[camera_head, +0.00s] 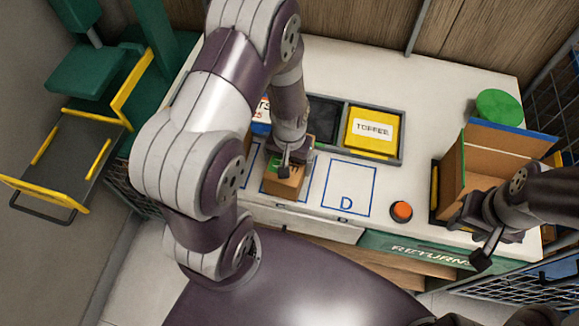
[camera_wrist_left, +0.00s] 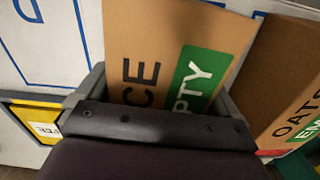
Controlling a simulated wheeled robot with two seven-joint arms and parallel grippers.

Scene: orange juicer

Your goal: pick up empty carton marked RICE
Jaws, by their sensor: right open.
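A brown carton (camera_head: 284,186) stands on the white counter under my left gripper (camera_head: 291,165) in the head view. In the left wrist view the carton (camera_wrist_left: 139,45) shows the letters "CE" and part of a green label reading "PTY". It stands between the two fingers of my left gripper (camera_wrist_left: 160,98), one at each side. Whether the fingers press on it cannot be told. Another brown carton (camera_wrist_left: 292,85), marked OATS with a green label, is to its right there. My right gripper (camera_head: 470,236) is open and empty near an open brown box.
The open brown box (camera_head: 508,152) stands at the counter's right. A grey divided tray holds a yellow TOPPER pack (camera_head: 371,131). A blue-outlined square marked D (camera_head: 346,190) is bare. An orange-red button (camera_head: 401,210) and green disc (camera_head: 499,106) are on the counter.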

